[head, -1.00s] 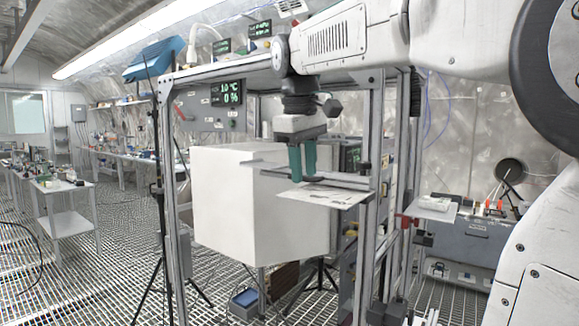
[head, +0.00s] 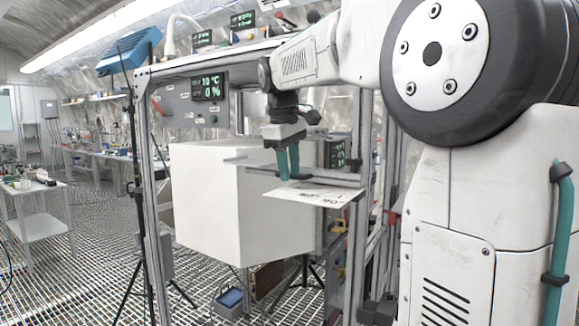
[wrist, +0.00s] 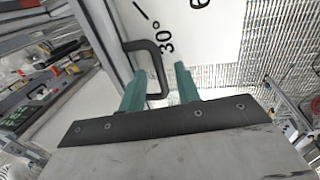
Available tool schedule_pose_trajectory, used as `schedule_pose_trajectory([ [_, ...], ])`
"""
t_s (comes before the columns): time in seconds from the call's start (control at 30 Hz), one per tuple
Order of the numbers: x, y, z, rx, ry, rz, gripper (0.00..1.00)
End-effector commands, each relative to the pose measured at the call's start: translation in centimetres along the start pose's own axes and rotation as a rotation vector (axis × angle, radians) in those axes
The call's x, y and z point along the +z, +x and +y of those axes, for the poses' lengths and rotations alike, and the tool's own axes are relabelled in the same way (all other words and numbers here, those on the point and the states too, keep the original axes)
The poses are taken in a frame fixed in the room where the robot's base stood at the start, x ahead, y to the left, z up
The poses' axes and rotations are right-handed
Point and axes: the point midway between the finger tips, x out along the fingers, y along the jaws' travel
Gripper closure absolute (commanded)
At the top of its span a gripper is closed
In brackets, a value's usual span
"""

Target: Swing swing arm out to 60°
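The swing arm is a grey bar (head: 325,179) on the metal frame, above a white marked plate (head: 318,194). Its black U-shaped handle (wrist: 154,45) shows in the wrist view over the plate, where "30°/" is printed. My gripper (head: 288,176) points down at the handle, just above the plate. In the wrist view my gripper (wrist: 160,75) has its two teal fingers apart, with one side of the handle between them. A gap shows between the handle and the right finger. The swing arm's pivot and exact angle are not clear.
A large white box (head: 235,205) hangs in the frame left of my gripper. The frame's uprights (head: 150,200) stand around it. A blue bin (head: 229,301) and tripod legs are on the grating floor. Side tables (head: 40,200) stand at the far left.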

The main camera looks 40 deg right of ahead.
Motion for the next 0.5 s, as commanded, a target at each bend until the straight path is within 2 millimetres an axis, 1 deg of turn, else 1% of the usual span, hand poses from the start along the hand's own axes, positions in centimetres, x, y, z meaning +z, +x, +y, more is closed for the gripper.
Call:
schedule_pose_trajectory([
  [0.2, 0.00, 0.03, 0.00, 0.000, 0.000, 0.000, 0.67],
  [0.27, 0.00, 0.02, 0.00, 0.000, 0.000, 0.000, 0.84],
  [0.3, 0.00, 0.02, 0.00, 0.000, 0.000, 0.000, 0.95],
  [0.33, 0.00, 0.02, 0.00, 0.000, 0.001, 0.000, 1.00],
  [0.5, 0.01, 0.01, -0.01, 0.000, 0.000, 0.001, 1.00],
])
